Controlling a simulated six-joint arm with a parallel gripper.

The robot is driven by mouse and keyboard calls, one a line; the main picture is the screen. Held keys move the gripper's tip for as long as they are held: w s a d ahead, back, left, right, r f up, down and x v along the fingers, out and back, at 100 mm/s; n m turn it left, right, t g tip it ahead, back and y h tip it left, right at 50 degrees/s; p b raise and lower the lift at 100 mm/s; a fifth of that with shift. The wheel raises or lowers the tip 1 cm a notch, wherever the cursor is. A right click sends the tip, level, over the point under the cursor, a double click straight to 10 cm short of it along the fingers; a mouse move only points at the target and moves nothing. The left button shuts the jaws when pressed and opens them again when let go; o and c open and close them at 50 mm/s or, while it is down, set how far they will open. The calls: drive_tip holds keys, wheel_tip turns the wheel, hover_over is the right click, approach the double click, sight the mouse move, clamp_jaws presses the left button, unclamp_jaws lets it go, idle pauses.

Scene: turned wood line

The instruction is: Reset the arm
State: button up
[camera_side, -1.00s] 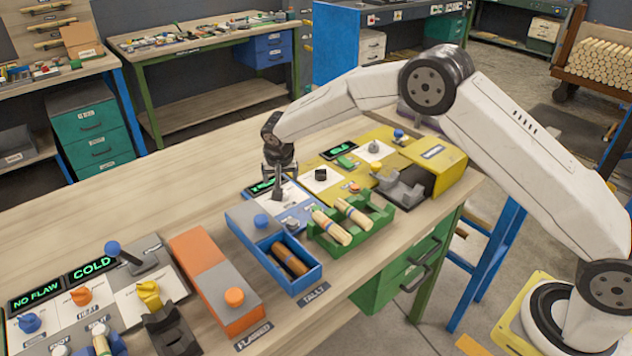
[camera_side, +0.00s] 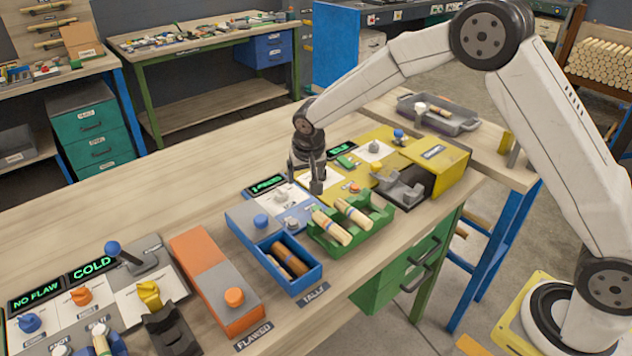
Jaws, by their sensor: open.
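My gripper (camera_side: 306,188) points down above the middle of the bench, over the blue and white panel (camera_side: 277,212) and just behind the green rack (camera_side: 348,228). Its jaws are open and nothing shows between them. The rack holds two wooden turned pieces (camera_side: 332,227). My arm arches up from its base at the lower right.
A blue bin (camera_side: 318,273) holds wooden pieces in front of the panel. A yellow machine (camera_side: 437,162) stands to the right. An orange and grey box (camera_side: 212,280) and a control panel with screens (camera_side: 92,268) are to the left. The bench's back left is bare.

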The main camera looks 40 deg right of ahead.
drive_tip(key=s+d+r+n, duration=0.1)
drive_tip(key=s+d+n, duration=0.1)
drive_tip(key=s, duration=1.1)
drive_tip(key=s+d+r+n+y, duration=0.1)
drive_tip(key=s+d+n, duration=0.1)
drive_tip(key=s, duration=1.2)
drive_tip(key=shift+s+d+r+g+y, duration=0.15)
drive_tip(key=shift+d+r+g+y, duration=0.05)
drive_tip(key=shift+r+g+y, duration=0.1)
